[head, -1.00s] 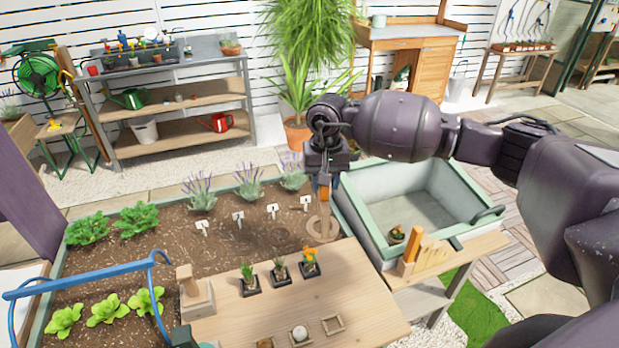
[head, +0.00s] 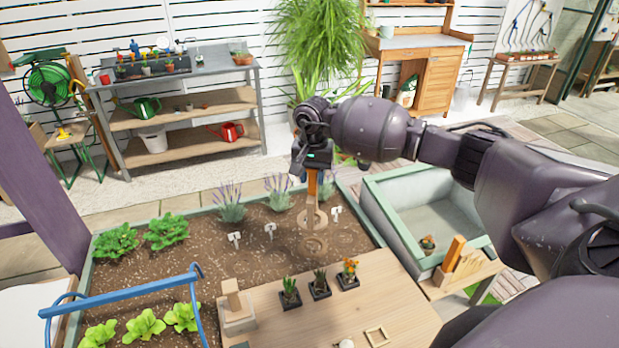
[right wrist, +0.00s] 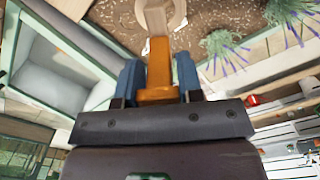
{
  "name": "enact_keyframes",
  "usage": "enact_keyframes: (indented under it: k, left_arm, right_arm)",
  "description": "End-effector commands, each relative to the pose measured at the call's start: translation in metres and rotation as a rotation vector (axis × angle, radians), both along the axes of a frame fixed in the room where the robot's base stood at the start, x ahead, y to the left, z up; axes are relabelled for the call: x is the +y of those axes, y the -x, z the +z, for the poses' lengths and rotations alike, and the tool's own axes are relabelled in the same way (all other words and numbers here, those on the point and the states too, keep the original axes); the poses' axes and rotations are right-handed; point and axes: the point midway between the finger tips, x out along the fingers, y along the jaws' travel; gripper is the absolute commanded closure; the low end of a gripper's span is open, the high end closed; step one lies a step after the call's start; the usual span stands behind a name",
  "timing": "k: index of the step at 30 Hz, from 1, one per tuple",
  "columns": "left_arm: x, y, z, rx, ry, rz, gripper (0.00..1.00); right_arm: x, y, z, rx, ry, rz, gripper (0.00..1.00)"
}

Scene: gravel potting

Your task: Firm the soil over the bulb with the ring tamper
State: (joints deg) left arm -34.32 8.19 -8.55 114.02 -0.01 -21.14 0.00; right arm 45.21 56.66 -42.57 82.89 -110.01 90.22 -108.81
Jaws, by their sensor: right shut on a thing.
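My right gripper (head: 314,168) is shut on the orange handle of the ring tamper (head: 311,218). The tamper hangs upright over the soil bed (head: 200,262), its pale wooden ring lowest. In the right wrist view the orange handle sits between the two blue fingers (right wrist: 160,85), and the ring (right wrist: 160,15) shows over soil at the top. Just below the ring in the head view lies a second brownish ring shape (head: 313,246) on the soil; I cannot tell what it is. No bulb is visible.
Small potted plants (head: 320,285) stand on the wooden board (head: 300,325) in front.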

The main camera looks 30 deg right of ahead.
Motion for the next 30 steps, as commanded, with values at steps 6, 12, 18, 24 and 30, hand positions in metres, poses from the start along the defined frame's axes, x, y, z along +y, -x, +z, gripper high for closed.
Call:
enact_keyframes:
  k: [6,12,18,24,30]
  left_arm:
    - [0.000,0.002,-0.005,0.006,0.001,0.000,0.40]
    - [0.000,0.004,-0.012,0.011,0.001,0.001,0.40]
    - [0.000,0.006,-0.023,0.018,0.001,0.000,0.40]
    - [0.000,0.010,-0.041,0.034,0.000,0.000,0.40]
    - [0.000,0.013,-0.056,0.049,0.001,0.000,0.40]
  right_arm:
    - [0.000,0.000,-0.010,0.001,-0.002,-0.001,0.90]
    - [0.001,0.000,-0.028,0.001,-0.001,-0.001,0.90]
    - [0.000,0.000,-0.048,0.002,0.001,0.000,0.90]
    - [0.000,0.000,-0.069,0.002,-0.001,0.000,0.90]
    - [0.000,0.000,-0.087,0.003,0.000,0.000,0.90]
